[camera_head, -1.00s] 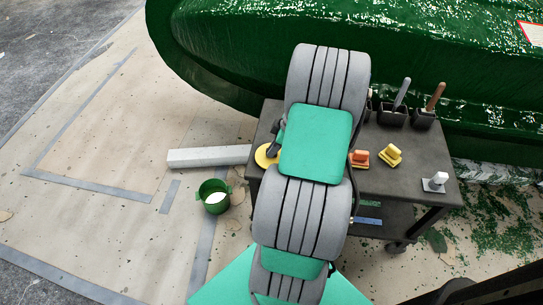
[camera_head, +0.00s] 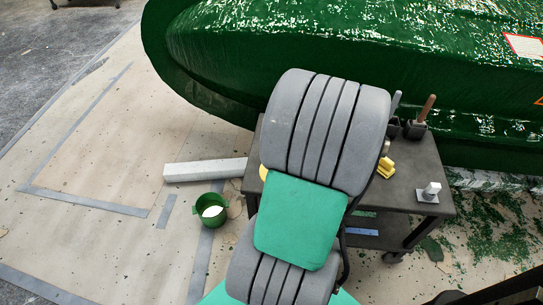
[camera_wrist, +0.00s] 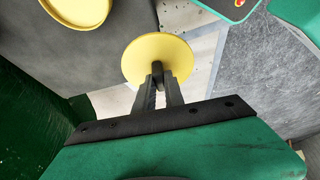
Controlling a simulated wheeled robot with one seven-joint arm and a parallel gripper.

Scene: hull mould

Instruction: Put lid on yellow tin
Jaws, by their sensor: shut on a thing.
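The yellow lid (camera_wrist: 142,52) is a round disc with a dark knob at its middle. In the wrist view my gripper (camera_wrist: 158,76) is shut on that knob and holds the lid. The yellow tin (camera_wrist: 101,17) stands on the dark cart top, cut off by the upper left of the wrist view, open side showing. The lid is apart from it, to its right in that view. In the head view my arm hides the gripper; a sliver of yellow (camera_head: 263,172) shows at the cart's left edge, and I cannot tell whether it is tin or lid.
The dark cart (camera_head: 405,180) carries a yellow block-like item (camera_head: 386,168), a white-handled item (camera_head: 430,191) and dark holders with handles (camera_head: 414,129). The green hull (camera_head: 300,55) rises behind it. A green bucket (camera_head: 210,211) and a pale beam (camera_head: 205,170) lie left on the floor.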

